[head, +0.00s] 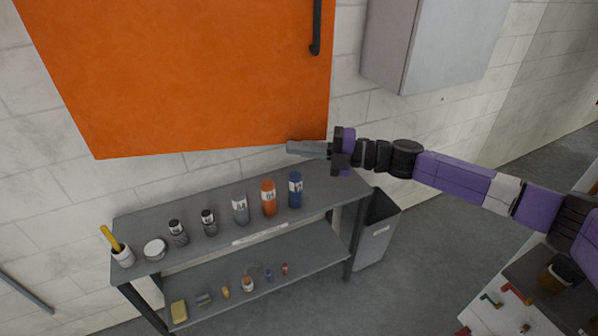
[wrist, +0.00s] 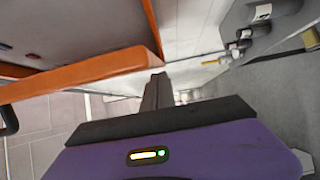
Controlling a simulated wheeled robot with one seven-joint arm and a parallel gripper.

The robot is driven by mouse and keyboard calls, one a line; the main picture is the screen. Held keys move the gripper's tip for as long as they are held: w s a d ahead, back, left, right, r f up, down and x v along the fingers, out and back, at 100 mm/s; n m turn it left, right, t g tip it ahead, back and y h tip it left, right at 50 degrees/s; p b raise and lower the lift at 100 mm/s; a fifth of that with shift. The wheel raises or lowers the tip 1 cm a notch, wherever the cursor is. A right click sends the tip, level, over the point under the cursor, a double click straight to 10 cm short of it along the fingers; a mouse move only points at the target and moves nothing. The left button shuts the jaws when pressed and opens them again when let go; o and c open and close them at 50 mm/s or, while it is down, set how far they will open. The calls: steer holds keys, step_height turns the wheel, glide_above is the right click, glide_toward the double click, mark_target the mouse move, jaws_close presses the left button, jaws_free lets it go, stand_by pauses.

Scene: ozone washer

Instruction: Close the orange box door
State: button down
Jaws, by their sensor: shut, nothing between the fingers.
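The orange box door (head: 190,75) fills the upper left of the head view as a broad flat panel. Its black handle (head: 316,28) stands upright near the right edge. My gripper (head: 292,147) is shut and empty, just at the lower right corner of the panel, fingers pointing left. In the wrist view the shut fingers (wrist: 157,78) end close to a corner of an orange edge (wrist: 95,72). A brownish-grey recessed surface shows above that edge. I cannot tell whether the fingers touch the orange, nor the door's exact angle.
A grey two-level shelf (head: 330,192) with bottles and small items stands below the panel. A grey wall cabinet (head: 392,45) hangs to the right. A grey bin (head: 378,232) stands beside the shelf. A worktop (head: 500,312) with tools is at lower right.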

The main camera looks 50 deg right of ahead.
steer(key=w+d+b, duration=0.5)
steer(key=w+d, duration=0.1)
steer(key=w, duration=0.2)
steer(key=shift+s+d, duration=0.1)
steer(key=shift+s, duration=0.1)
stand_by(0.3)
